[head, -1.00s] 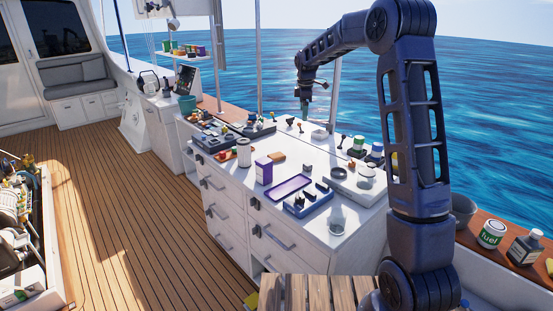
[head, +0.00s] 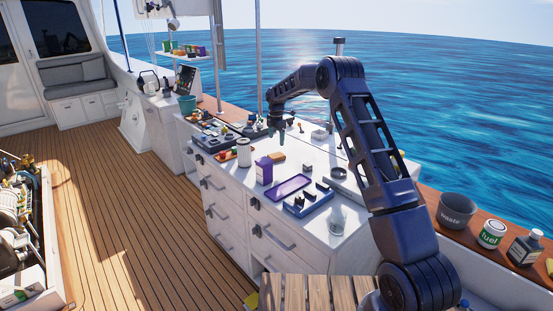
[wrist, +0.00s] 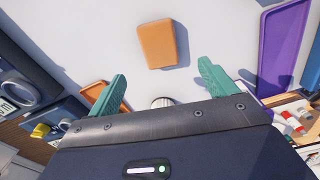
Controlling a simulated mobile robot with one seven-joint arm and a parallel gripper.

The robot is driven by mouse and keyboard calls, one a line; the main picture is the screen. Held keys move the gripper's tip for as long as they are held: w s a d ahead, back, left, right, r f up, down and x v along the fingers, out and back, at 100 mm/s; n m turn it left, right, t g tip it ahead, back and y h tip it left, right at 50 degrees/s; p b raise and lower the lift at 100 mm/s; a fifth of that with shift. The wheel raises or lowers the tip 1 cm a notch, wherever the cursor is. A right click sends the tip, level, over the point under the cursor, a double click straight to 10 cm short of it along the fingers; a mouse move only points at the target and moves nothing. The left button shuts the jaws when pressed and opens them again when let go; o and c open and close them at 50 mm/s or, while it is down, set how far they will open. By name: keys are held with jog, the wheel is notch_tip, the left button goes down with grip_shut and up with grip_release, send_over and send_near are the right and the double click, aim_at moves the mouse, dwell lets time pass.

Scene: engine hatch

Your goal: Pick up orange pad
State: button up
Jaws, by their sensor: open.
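The orange pad (head: 278,156) lies flat on the white countertop, beside the purple box. In the wrist view the orange pad (wrist: 156,44) shows whole, beyond the fingertips and roughly centred between their lines. My gripper (wrist: 161,72) has two teal fingers spread wide apart with nothing between them. In the head view my gripper (head: 277,132) hangs above the counter, behind the pad, pointing down. The pad is apart from both fingers.
A purple tray (head: 292,187) and a purple box (head: 264,170) stand near the pad. A white canister (head: 244,152) stands to its left. A blue holder (head: 308,200) is near the front edge. The countertop (wrist: 95,32) right around the pad is clear.

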aim_at(277, 155)
notch_tip(277, 155, down, 9)
jog(key=shift+w+f, duration=0.1)
jog(key=shift+f, duration=0.1)
dwell(0.4)
jog(key=shift+c, duration=0.5)
jog(key=c, duration=1)
